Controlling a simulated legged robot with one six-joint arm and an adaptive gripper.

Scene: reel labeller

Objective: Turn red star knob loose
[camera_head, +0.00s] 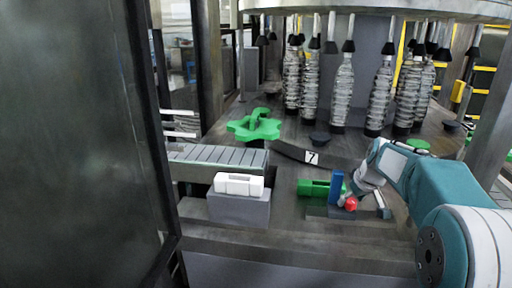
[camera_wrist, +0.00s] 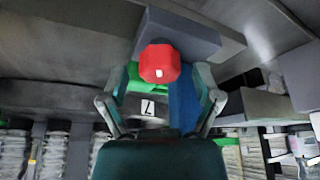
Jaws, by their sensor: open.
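The red star knob (camera_head: 351,203) sits low on the front of the machine, beside a blue upright block (camera_head: 337,186) and a green block (camera_head: 313,188). In the wrist view the red knob (camera_wrist: 159,64) is large and lies between the two fingertips of my gripper (camera_wrist: 160,85). The fingers stand open on either side of it, with gaps visible. In the head view my gripper (camera_head: 366,197) is at the knob, coming from the right. Whether a finger touches the knob cannot be told. The blue block (camera_wrist: 186,103) shows behind the right finger.
A white box (camera_head: 239,184) on a grey block stands to the left. A green star wheel (camera_head: 254,125) and a slatted conveyor (camera_head: 215,156) lie behind it. Several clear bottles (camera_head: 341,92) hang at the back. A dark door frame (camera_head: 148,130) closes off the left.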

